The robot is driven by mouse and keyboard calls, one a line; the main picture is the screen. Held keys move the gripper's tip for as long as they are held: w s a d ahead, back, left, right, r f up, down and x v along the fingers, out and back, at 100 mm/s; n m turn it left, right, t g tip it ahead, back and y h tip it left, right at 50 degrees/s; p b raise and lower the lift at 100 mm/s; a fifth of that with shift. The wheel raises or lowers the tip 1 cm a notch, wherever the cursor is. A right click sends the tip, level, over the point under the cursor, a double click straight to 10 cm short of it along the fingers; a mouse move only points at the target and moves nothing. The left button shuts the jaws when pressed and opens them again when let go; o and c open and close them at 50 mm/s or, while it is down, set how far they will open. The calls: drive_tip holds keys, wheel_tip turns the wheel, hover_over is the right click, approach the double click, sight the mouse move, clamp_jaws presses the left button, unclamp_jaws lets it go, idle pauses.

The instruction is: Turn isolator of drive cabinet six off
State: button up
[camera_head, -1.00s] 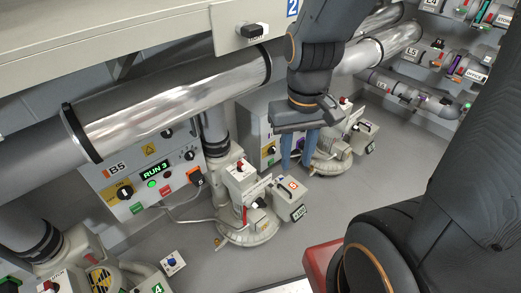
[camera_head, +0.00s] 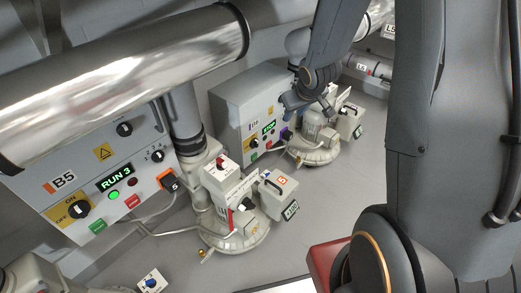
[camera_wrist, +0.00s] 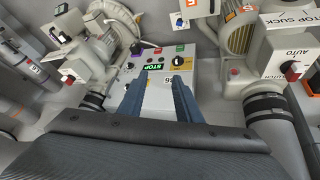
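Drive cabinet six (camera_head: 228,105) is the grey box at the back, right of cabinet B5 in the head view. Its small screen (camera_head: 268,128) is lit green and reads STOP in the wrist view (camera_wrist: 152,67). Its isolator (camera_head: 254,143) is a dark knob on a yellow plate. The isolator also shows in the wrist view (camera_wrist: 180,60), near the tip of the right finger; contact cannot be told. The knob's exact setting is too small to read. My gripper (camera_wrist: 159,76) is open and empty, its two blue fingers apart in front of the cabinet's face.
Cabinet B5 (camera_head: 50,170) stands nearer at left, its screen showing RUN 3. A blower (camera_head: 238,215) stands beside it, and another (camera_head: 318,145) beside cabinet six. A thick metal pipe (camera_head: 130,70) crosses above.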

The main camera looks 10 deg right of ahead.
drive_tip(key=w+f+n+t+y+b, duration=0.25)
drive_tip(key=w+f+b, duration=0.35)
drive_tip(key=w+f, duration=0.7)
drive_tip(key=n+t+y+b, duration=0.2)
drive_tip(key=y+b, duration=0.4)
drive_tip(key=b, duration=0.1)
approach(257, 141)
drive_tip(key=shift+t, duration=0.25)
drive_tip(key=shift+b+x, duration=0.95)
drive_tip(key=shift+x, duration=2.9)
drive_tip(key=shift+s+f, duration=0.1)
drive_tip(key=shift+f, duration=0.05)
clamp_jaws()
